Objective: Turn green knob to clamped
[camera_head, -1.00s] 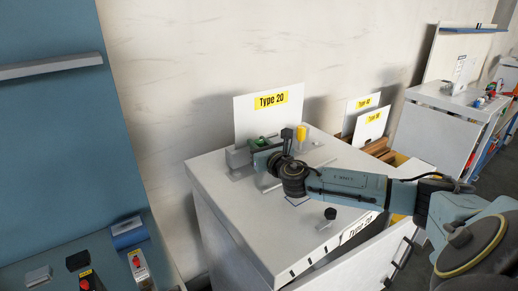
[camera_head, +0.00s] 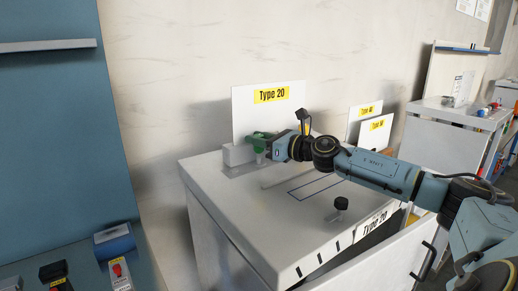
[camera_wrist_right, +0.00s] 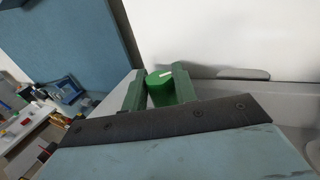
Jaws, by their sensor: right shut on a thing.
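The green knob (camera_head: 258,137) sits on a grey block at the back left of the white Type 20 cabinet top, in front of the Type 20 sign. My right gripper (camera_head: 266,143) reaches it from the right, low over the cabinet top. In the right wrist view the green knob (camera_wrist_right: 160,90), with a small pale mark on top, stands between the two green-grey fingers (camera_wrist_right: 157,91), which are closed on it. The knob's lower part is hidden by the gripper. My left gripper is not in view.
The Type 20 sign (camera_head: 268,115) rises close behind the gripper. A blue panel (camera_head: 55,140) stands at the left, and another white workstation (camera_head: 465,112) at the right.

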